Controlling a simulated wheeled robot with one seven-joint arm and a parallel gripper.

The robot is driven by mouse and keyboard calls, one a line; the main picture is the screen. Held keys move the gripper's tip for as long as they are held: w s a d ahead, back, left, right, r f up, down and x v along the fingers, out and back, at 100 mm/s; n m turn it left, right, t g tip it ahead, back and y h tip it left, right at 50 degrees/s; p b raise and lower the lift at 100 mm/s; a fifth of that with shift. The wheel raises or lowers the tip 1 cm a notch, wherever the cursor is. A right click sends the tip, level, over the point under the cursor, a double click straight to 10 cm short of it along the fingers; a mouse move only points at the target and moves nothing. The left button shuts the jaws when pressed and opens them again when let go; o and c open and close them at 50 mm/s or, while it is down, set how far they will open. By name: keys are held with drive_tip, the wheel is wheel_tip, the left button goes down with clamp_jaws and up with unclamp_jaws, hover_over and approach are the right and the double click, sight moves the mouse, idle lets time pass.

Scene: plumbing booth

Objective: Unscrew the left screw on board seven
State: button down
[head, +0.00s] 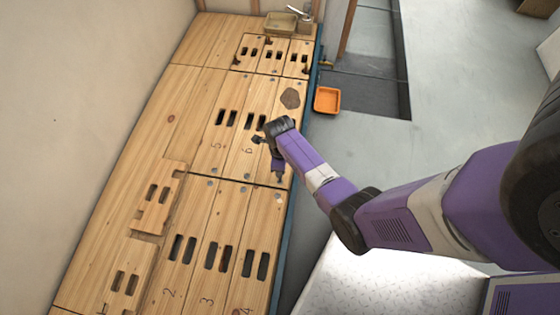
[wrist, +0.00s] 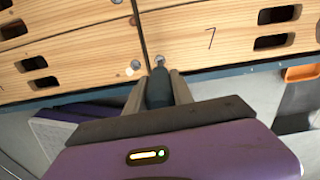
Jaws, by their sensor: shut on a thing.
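Board seven (wrist: 235,35) is a pale wooden board with a black "7" and dark slots, right of a seam in the wrist view. Its left screw (wrist: 159,59) is a small grey round head at the board's near left corner. My gripper (wrist: 158,86) is shut on a dark tool (wrist: 158,88), which looks like a screwdriver. The tool's tip is at or very near the screw; I cannot tell whether it is seated. In the head view my gripper (head: 277,160) is over the near end of board seven and hides part of it.
An orange tray (head: 326,99) lies right of the bench's blue edge. A beige tray (head: 281,23) stands at the far end. Boards 2, 3 and 4 lie nearer, with slots.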

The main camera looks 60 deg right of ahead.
drive_tip(key=shift+f+b, duration=1.05)
drive_tip(key=shift+f, duration=0.15)
drive_tip(key=n+b, duration=0.2)
drive_tip(key=n, duration=0.3)
drive_tip(key=shift+b, duration=0.35)
drive_tip(key=n+b, duration=0.2)
drive_tip(key=n, duration=0.2)
drive_tip(key=shift+r+n+p, duration=0.35)
drive_tip(key=shift+n, duration=0.65)
drive_tip(key=n+p, duration=0.1)
drive_tip(key=n, duration=0.2)
drive_tip(key=shift+p, duration=0.3)
drive_tip(key=n+p, duration=0.1)
drive_tip(key=n, duration=0.2)
drive_tip(key=n+p, duration=0.1)
drive_tip(key=n, duration=0.2)
drive_tip(key=shift+f+n, duration=0.15)
drive_tip(key=shift+n, duration=0.15)
drive_tip(key=shift+m+p, duration=0.6)
drive_tip(key=shift+m, duration=0.2)
